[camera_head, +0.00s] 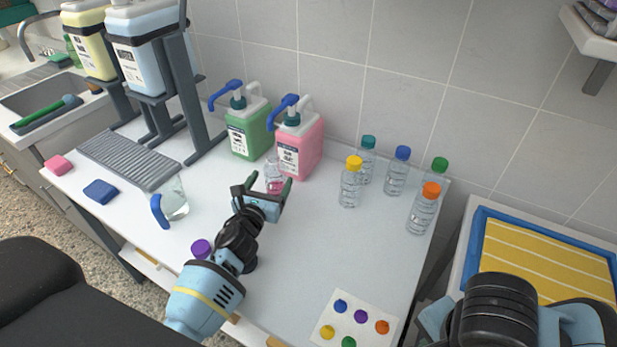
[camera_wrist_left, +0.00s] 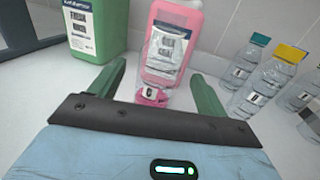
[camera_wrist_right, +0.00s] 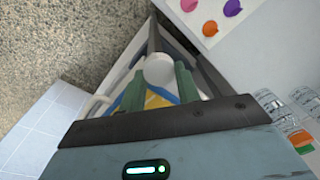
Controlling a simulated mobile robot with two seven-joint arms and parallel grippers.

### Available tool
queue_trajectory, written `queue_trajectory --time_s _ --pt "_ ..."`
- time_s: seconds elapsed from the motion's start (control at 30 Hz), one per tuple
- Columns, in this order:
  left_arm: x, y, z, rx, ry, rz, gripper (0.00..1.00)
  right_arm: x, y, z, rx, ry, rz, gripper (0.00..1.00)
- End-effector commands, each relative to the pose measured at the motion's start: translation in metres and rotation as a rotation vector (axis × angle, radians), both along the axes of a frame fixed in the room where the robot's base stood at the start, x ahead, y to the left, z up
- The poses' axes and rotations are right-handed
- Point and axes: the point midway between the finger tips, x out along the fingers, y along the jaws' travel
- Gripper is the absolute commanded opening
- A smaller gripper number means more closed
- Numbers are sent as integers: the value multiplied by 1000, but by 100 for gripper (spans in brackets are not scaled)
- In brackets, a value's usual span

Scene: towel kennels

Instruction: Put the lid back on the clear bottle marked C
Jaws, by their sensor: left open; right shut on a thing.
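The clear bottle marked C (camera_head: 273,177) stands on the counter in front of the pink soap jug, with no lid on its top and pink at its bottom. It also shows in the left wrist view (camera_wrist_left: 166,52). My left gripper (camera_head: 266,190) is open, its green fingers (camera_wrist_left: 157,75) to either side of the bottle; I cannot tell how far the bottle is between them. My right gripper (camera_wrist_right: 159,80) is shut on a pale round lid (camera_wrist_right: 159,69), beyond the counter's right end. Its fingertips are hidden in the head view.
Pink (camera_head: 299,147) and green (camera_head: 248,132) pump jugs stand close behind bottle C. Several capped clear bottles (camera_head: 395,172) stand at the back right. A purple-capped bottle (camera_head: 201,249) is by my left arm. A dotted card (camera_head: 356,322) lies at the front; mid-counter is clear.

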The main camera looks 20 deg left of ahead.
Motion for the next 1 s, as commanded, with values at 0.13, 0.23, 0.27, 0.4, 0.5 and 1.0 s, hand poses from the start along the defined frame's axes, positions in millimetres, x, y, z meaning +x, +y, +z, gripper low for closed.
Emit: queue_trajectory --time_s 0.13,0.23,0.27,0.4,0.5,1.0 --pt "20 3 -2 -3 -1 0 76 0 0 -2 0 3 0 12" --pt "31 4 -2 -2 -1 0 76 -1 0 -4 0 6 0 12" --pt "33 4 -2 -2 0 -1 76 -1 0 -5 0 7 0 12" --pt "38 4 -2 -2 0 -1 76 -1 0 -5 0 8 0 12" --pt "38 4 -2 -1 0 -1 76 -1 0 -5 0 7 0 12" --pt "38 4 -2 -1 -1 -1 39 -1 0 -5 0 7 0 12"
